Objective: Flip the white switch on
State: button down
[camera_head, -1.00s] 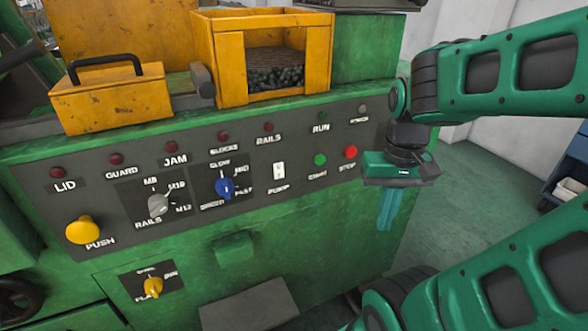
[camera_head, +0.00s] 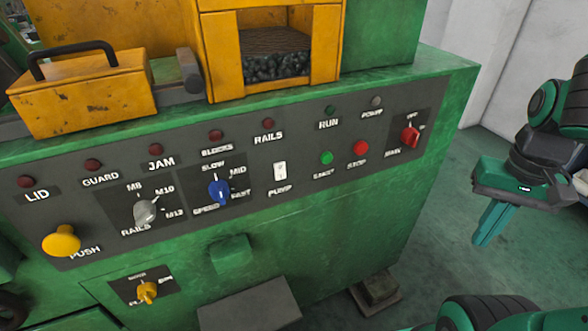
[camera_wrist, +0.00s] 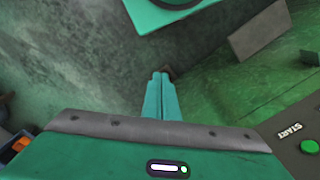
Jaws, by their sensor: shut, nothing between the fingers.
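The white switch (camera_head: 280,171) is a small rocker above the PUMP label on the grey control panel (camera_head: 330,181) of the green machine. The picture is too small to tell which way it is tipped. My gripper (camera_head: 481,242) hangs to the right of the machine, clear of the panel, fingers together and pointing down. In the wrist view my gripper's fingers (camera_wrist: 161,78) are also together with nothing between them. The switch does not show in the wrist view.
Near the switch are a green START button (camera_head: 326,157), a red STOP button (camera_head: 361,148), a blue speed knob (camera_head: 219,192) and a red main knob (camera_head: 410,136). A yellow push button (camera_head: 62,241) is at far left. Floor right of the machine is open.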

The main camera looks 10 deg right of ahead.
jog(key=w+a+r+n+t, duration=0.1)
jog(key=w+a+r+n, duration=0.2)
jog(key=w+a+n, duration=0.35)
jog(key=w+a+r+n+t, duration=0.1)
jog(key=w+a+r+n, duration=0.3)
jog(key=w+a+n, duration=0.3)
jog(key=a+r+n+t, duration=0.1)
jog(key=a+r+n, duration=0.1)
jog(key=a+n, duration=0.5)
jog(key=a+r+n, duration=0.2)
jog(key=a+n, duration=0.5)
jog(key=a, duration=0.5)
jog(key=shift+a+r+t+y, duration=0.25)
jog(key=shift+a+t+y, duration=0.15)
